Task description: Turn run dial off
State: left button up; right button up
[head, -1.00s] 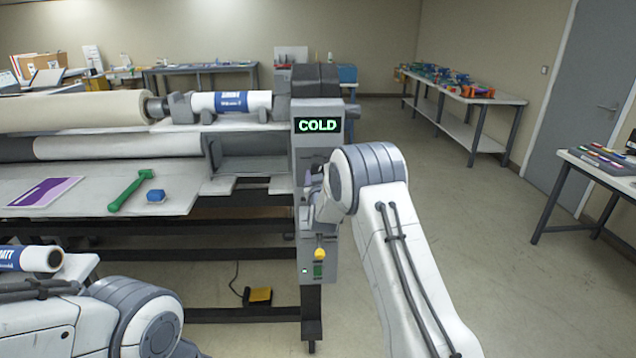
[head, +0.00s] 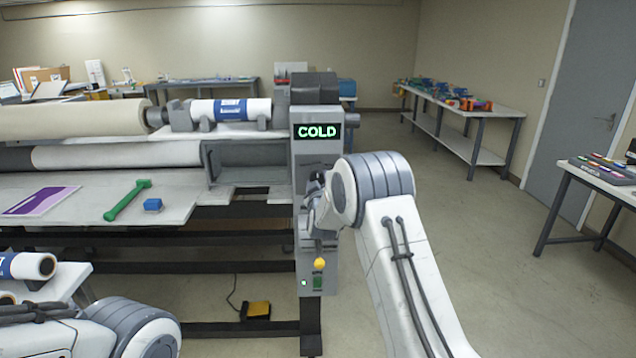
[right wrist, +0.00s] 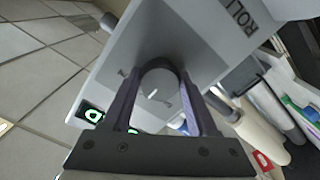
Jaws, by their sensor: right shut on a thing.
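The laminator's end panel (head: 307,165) stands upright at the middle of the head view, with a lit display (head: 318,132) reading COLD near its top. My right gripper (head: 314,190) is at the front of this panel, below the display. In the right wrist view a round grey dial (right wrist: 160,92) with a small pale mark sits between the two fingers of my right gripper (right wrist: 158,82), which is shut on it. My own gripper hides the dial in the head view. My left arm shows at the lower left, but its gripper is out of the picture.
A yellow knob (head: 319,264) and a green switch (head: 317,282) sit lower on the panel. A yellow pedal (head: 258,309) is on the floor.

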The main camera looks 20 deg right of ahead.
jog(key=o, duration=1.4)
jog(key=shift+s, duration=0.1)
jog(key=b+v, duration=0.3)
jog(key=v, duration=0.7)
jog(key=shift+s+a+r, duration=0.1)
jog(key=shift+s, duration=0.05)
